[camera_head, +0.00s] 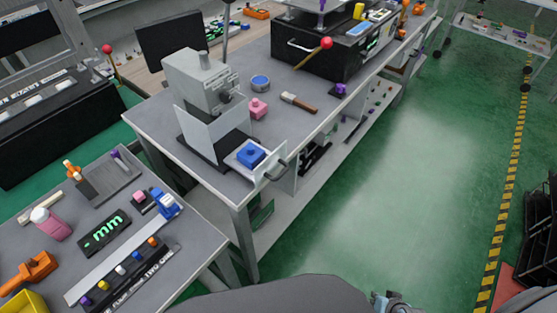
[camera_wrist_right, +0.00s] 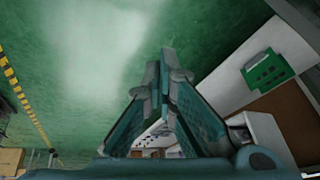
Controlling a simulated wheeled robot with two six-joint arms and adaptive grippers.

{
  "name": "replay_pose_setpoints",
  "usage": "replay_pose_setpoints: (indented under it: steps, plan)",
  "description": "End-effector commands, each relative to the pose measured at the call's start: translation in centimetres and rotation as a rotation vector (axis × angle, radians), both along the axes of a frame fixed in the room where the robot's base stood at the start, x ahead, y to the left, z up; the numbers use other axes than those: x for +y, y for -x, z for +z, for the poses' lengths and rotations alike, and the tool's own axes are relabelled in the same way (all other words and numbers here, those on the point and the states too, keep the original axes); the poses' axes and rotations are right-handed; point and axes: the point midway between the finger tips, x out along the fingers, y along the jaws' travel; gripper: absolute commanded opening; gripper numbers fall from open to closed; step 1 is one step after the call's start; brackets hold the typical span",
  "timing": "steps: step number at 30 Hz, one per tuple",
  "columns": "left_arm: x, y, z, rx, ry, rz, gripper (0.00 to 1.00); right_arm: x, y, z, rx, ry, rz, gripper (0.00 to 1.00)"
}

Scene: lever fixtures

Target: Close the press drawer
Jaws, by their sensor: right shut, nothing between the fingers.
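The grey press (camera_head: 197,85) stands on the near end of the long grey table. Its drawer (camera_head: 269,162) is pulled out toward the table's front edge, with a dark handle (camera_head: 278,171) on its pale front plate. A blue block (camera_head: 250,155) sits in the drawer. My right gripper (camera_head: 390,302) shows only partly at the bottom edge of the head view, well apart from the drawer. In the right wrist view its fingers (camera_wrist_right: 163,95) are together and empty, above the green floor. My left gripper is not in view.
A pink object (camera_head: 258,108), a blue round dish (camera_head: 260,83) and a brush-like tool (camera_head: 298,102) lie beside the press. A black box with a red-knobbed lever (camera_head: 326,43) stands farther back. A panel table (camera_head: 205,238) is at left. The green floor (camera_head: 390,170) is clear.

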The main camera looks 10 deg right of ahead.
Motion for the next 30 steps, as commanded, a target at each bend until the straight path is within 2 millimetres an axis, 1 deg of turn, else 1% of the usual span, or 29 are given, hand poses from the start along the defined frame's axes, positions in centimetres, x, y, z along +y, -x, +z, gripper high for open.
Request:
replay_pose_setpoints:
  steps: [1, 2, 3, 4, 5, 6, 7, 9, 10, 12, 14, 17, 23, 30]
  plan:
    - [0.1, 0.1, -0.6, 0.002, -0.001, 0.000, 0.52, -1.7, -5.9, 4.0, -0.147, -0.094, -0.089, 0.00]
    - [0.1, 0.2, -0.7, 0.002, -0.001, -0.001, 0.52, -1.7, -9.4, 7.2, -0.235, -0.186, -0.139, 0.00]
    - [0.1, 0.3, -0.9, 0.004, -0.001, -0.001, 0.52, -1.0, -13.4, 11.8, -0.336, -0.325, -0.180, 0.00]
    - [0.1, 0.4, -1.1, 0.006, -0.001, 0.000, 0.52, 0.0, -15.9, 15.4, -0.396, -0.437, -0.192, 0.00]
    - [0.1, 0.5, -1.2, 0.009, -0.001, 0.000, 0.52, 1.4, -17.7, 19.0, -0.441, -0.550, -0.194, 0.00]
    - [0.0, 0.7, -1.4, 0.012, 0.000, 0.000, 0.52, 3.6, -19.4, 23.4, -0.478, -0.696, -0.181, 0.00]
    - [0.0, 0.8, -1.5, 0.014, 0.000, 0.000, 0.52, 5.2, -20.1, 26.4, -0.490, -0.794, -0.165, 0.00]
    - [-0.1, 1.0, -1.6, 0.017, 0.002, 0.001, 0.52, 8.5, -20.4, 32.0, -0.485, -0.981, -0.124, 0.00]
    - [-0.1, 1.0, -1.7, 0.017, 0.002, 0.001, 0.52, 9.6, -20.3, 33.7, -0.476, -1.040, -0.109, 0.00]
    - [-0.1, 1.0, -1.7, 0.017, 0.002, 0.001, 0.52, 11.3, -20.0, 36.2, -0.459, -1.127, -0.086, 0.00]
    - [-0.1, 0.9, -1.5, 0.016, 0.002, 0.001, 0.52, 12.0, -20.1, 37.0, -0.451, -1.158, -0.079, 0.00]
    - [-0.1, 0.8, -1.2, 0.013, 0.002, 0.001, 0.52, 12.7, -20.9, 37.0, -0.455, -1.165, -0.080, 0.00]
    - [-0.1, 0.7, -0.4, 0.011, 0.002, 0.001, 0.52, 15.2, -23.8, 36.2, -0.454, -1.166, -0.084, 0.00]
    - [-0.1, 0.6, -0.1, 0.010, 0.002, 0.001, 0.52, 18.5, -27.5, 34.8, -0.453, -1.162, -0.084, 0.00]
